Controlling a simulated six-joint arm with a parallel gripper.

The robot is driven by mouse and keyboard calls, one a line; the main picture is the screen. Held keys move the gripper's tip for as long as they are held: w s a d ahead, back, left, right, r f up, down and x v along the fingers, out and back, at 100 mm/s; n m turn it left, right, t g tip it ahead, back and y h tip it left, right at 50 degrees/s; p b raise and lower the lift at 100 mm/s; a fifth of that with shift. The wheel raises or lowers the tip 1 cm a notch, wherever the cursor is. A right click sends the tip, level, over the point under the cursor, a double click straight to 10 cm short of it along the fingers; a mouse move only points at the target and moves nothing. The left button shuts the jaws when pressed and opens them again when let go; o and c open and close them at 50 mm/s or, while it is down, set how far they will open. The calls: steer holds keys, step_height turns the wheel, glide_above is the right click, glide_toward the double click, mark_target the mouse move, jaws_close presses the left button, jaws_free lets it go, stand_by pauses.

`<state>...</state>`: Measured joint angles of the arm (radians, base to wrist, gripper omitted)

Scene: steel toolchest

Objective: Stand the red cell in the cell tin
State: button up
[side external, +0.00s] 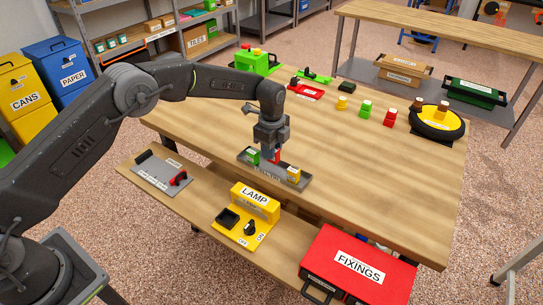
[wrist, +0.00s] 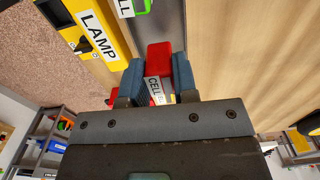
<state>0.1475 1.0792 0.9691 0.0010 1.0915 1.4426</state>
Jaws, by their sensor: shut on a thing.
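The cell tin (side external: 246,160) is a long grey tray near the front edge of the wooden table; part of it shows in the wrist view (wrist: 172,20). A green cell (side external: 253,157) stands toward its left end and a yellow cell (side external: 293,174) toward its right end. My gripper (side external: 274,152) points down over the tin's middle. In the wrist view its two blue-grey fingers (wrist: 158,78) are shut on the red cell (wrist: 158,56), which carries a white label. The red cell looks upright between the other two cells. Whether its base touches the tin's floor is hidden.
The yellow lamp box (side external: 255,202) and red fixings box (side external: 357,268) stand on the lower front shelf. Farther back are a red tray (side external: 305,91), a small yellow piece (side external: 342,103), green (side external: 365,109) and red (side external: 390,117) pieces, and a round black-and-yellow stand (side external: 437,124).

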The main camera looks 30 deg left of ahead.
steer(key=shift+f, duration=1.55)
steer(key=shift+f, duration=0.15)
steer(key=o, duration=0.9)
steer(key=shift+o, duration=0.2)
